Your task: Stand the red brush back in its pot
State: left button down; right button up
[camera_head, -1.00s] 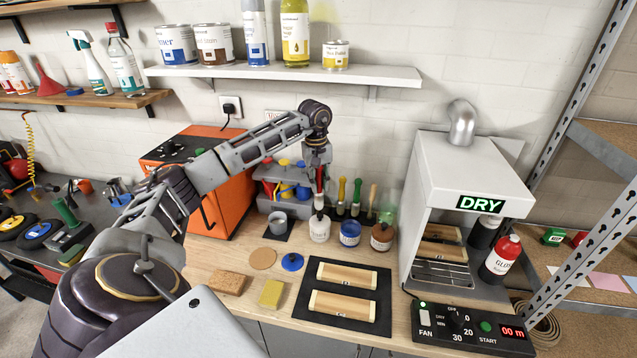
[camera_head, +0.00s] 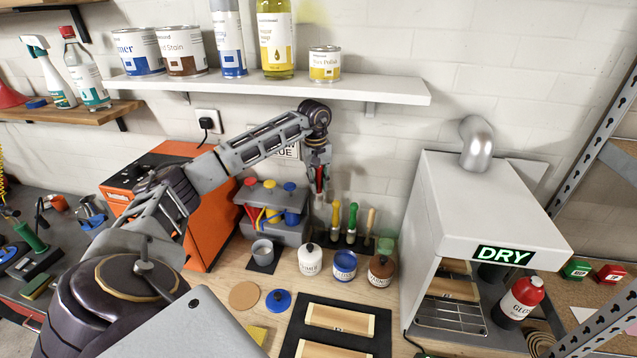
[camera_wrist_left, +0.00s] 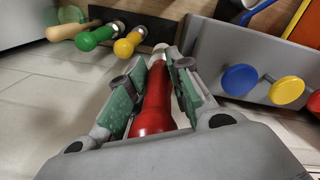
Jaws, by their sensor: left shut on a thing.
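My left gripper (camera_head: 318,160) is shut on the red brush (camera_head: 320,183). The brush hangs nearly upright, its lower end above the row of pots and apart from them in the picture. In the left wrist view, its red handle (camera_wrist_left: 153,108) lies between the two fingers, with a pale ferrule at the far end. Below stand a white pot (camera_head: 310,262), a blue pot (camera_head: 344,266) and a brown pot (camera_head: 381,270). Which one belongs to the red brush cannot be told. My right gripper is not in view.
Yellow, green (camera_head: 351,222) and wooden-handled brushes stand in a rack behind the pots. A grey caddy (camera_head: 285,232) and a metal cup (camera_head: 263,252) are to the left. The drying box (camera_head: 482,210) is to the right, and a wall shelf (camera_head: 270,90) is above.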

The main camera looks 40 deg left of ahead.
aim_at(318, 209)
pick_arm(q)
jog(key=shift+w, duration=0.15)
jog(key=shift+r, duration=0.1)
dwell(0.4)
jog(key=shift+f+b, duration=1.35)
jog(key=shift+f, duration=0.65)
jog(key=shift+f+b, duration=2.35)
jog(key=shift+f, duration=1.55)
jog(key=c, duration=1.2)
grip_release()
